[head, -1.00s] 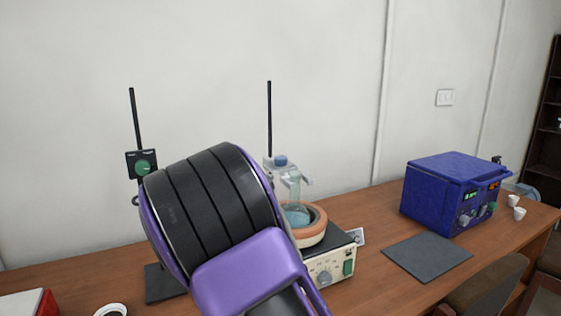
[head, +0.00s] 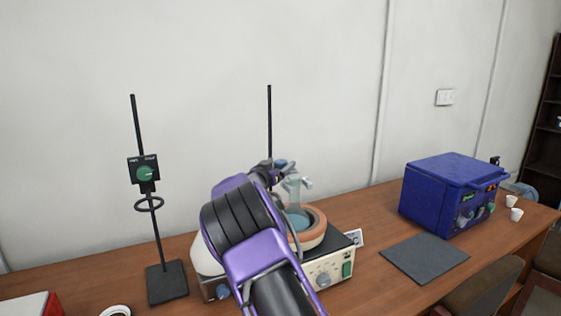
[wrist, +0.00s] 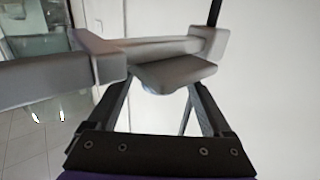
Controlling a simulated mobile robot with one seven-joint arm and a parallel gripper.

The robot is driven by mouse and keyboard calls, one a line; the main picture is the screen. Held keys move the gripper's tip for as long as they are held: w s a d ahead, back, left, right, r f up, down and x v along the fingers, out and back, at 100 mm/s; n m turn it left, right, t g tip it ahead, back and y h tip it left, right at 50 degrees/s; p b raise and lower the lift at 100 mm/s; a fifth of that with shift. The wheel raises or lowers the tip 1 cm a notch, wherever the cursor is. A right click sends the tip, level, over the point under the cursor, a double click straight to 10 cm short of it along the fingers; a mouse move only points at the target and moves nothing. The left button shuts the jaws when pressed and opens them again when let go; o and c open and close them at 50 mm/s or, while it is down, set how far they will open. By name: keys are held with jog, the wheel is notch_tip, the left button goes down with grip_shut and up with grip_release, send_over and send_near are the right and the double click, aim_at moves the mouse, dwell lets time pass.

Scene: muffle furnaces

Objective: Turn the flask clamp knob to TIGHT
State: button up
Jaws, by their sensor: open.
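The flask (head: 294,188) holds blue liquid and stands in the round orange-rimmed heater, with the grey clamp (head: 307,183) at its neck. The blue-grey clamp knob (head: 283,163) shows just beyond my gripper (head: 268,170), partly hidden by it. In the wrist view the grey clamp (wrist: 160,48) crosses above my gripper (wrist: 165,85). The fingers are open, with a flat grey piece between and above their tips. It is probably the knob, but I cannot tell whether the fingers touch it. No TIGHT marking is readable.
A control box (head: 330,270) sits under the heater. A blue furnace (head: 450,195), dark mat (head: 425,258) and white cups (head: 515,214) are on the right. The wall is close behind.

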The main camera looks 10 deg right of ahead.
jog(key=shift+w+d, duration=0.25)
jog(key=shift+w, duration=0.15)
grip_shut()
jog(key=shift+f, duration=0.1)
